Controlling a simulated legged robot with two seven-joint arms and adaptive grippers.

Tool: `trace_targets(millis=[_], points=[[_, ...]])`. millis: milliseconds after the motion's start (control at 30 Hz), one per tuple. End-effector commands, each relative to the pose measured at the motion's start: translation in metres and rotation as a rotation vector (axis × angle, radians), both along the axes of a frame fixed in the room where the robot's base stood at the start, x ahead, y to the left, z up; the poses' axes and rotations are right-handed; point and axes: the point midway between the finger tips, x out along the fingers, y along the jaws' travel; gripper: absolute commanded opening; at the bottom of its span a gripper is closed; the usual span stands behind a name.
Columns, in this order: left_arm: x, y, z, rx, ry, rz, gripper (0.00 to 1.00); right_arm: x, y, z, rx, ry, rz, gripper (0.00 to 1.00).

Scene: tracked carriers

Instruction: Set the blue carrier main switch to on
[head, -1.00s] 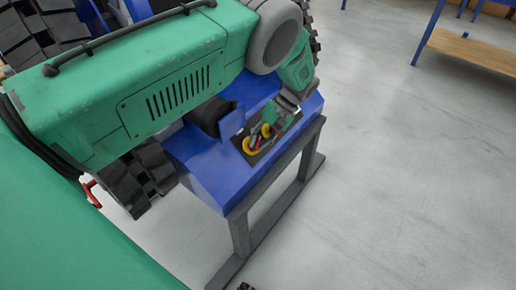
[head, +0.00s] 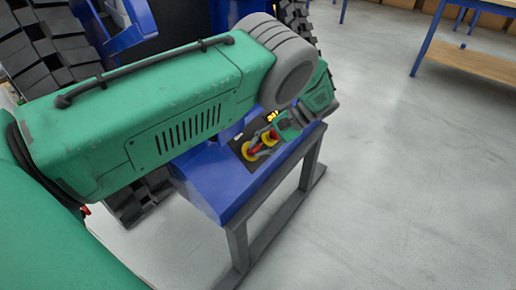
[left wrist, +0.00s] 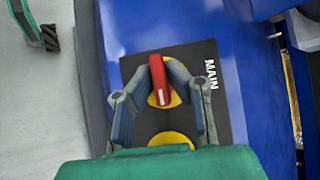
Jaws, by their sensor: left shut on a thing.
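The blue carrier's control panel (head: 237,147) is a black plate on a sloped blue housing. In the left wrist view, a red switch handle (left wrist: 158,82) with a white line stands on a yellow disc, beside the label MAIN (left wrist: 211,74). The handle points nearly up and down the picture, slightly tilted. My left gripper (left wrist: 160,75) has its two grey fingers closed on the handle from both sides. In the head view, this gripper (head: 262,146) is at the panel and partly hides the switches. A green part with dark ends (left wrist: 36,28), seemingly my right gripper, shows over the floor.
A second yellow disc (left wrist: 171,138) sits on the panel nearer my palm, partly hidden. The blue housing (head: 218,188) stands on a grey frame (head: 239,240). Black tracks (head: 45,50) rise behind. The floor at right is clear up to a wooden-topped bench (head: 470,62).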

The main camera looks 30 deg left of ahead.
Motion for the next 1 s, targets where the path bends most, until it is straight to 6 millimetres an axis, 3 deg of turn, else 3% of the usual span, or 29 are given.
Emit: trace_targets(millis=[300,333,367,733,1000], points=[[0.004,-0.002,0.000,-0.005,-0.012,-0.007,0.00,0.000,0.000,0.000,0.000,0.000,0.000,0.40],[0.003,-0.002,0.000,-0.005,-0.012,-0.006,0.22,0.000,0.000,0.000,0.000,0.000,0.000,0.40],[0.003,-0.002,0.000,-0.004,-0.011,-0.006,0.31,0.000,0.000,0.000,0.000,0.000,0.000,0.40],[0.002,-0.002,0.001,-0.003,-0.006,-0.002,0.31,-0.002,0.000,0.001,0.000,-0.003,0.000,0.40],[0.024,-0.021,0.020,-0.003,-0.007,-0.004,0.31,-0.002,0.000,0.001,0.000,-0.003,0.000,0.40]])
